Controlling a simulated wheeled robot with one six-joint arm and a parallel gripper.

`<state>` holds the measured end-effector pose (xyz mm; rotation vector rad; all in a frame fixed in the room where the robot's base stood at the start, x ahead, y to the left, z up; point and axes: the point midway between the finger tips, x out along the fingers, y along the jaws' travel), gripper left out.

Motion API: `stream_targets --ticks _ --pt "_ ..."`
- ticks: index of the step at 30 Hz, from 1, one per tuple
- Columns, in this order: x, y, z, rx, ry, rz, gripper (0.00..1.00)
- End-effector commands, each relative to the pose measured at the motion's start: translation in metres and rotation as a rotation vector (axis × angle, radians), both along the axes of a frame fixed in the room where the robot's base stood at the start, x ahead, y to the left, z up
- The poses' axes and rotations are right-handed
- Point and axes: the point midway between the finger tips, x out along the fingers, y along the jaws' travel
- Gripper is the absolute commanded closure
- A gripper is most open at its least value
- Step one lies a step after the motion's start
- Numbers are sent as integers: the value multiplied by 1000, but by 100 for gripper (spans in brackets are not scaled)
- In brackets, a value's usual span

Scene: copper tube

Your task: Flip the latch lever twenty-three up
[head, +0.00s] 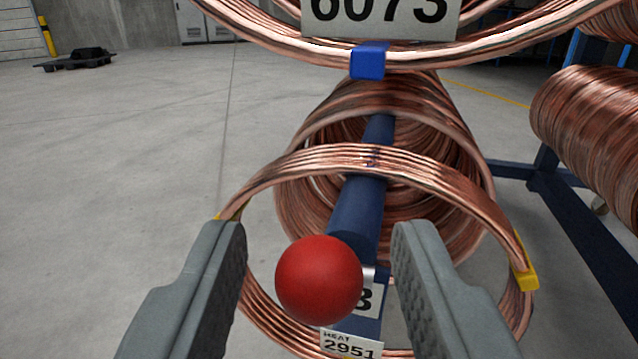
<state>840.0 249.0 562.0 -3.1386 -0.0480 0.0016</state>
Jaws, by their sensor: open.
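A red ball knob (319,280) sits between the two fingers of my gripper (318,240), near the front end of a blue arm (362,205). It is apart from both fingers, which are open on either side. Behind the knob a white label (368,300) on blue metal shows a "3"; the rest of its number is hidden by the knob. The lever's shaft is hidden behind the knob. A copper coil (372,160) hangs around the blue arm, with a tag (351,345) reading "HEAT 2951" below the knob.
A larger copper coil with a sign (381,15) reading "6073" and a blue end piece (368,61) is above. More copper coil (590,130) and a dark blue rack frame (570,215) stand at right. A black pallet-like object (75,59) lies far left.

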Motion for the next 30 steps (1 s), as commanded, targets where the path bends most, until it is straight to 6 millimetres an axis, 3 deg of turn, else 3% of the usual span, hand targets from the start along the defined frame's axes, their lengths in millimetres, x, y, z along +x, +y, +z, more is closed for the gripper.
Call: stream_targets --ticks 6,14,20,30 --pt "11 1 0 0 -1 1 58" --pt "12 1 0 0 -1 0 58" --pt "12 0 0 0 0 0 98" --pt "13 0 3 8 31 0 100"
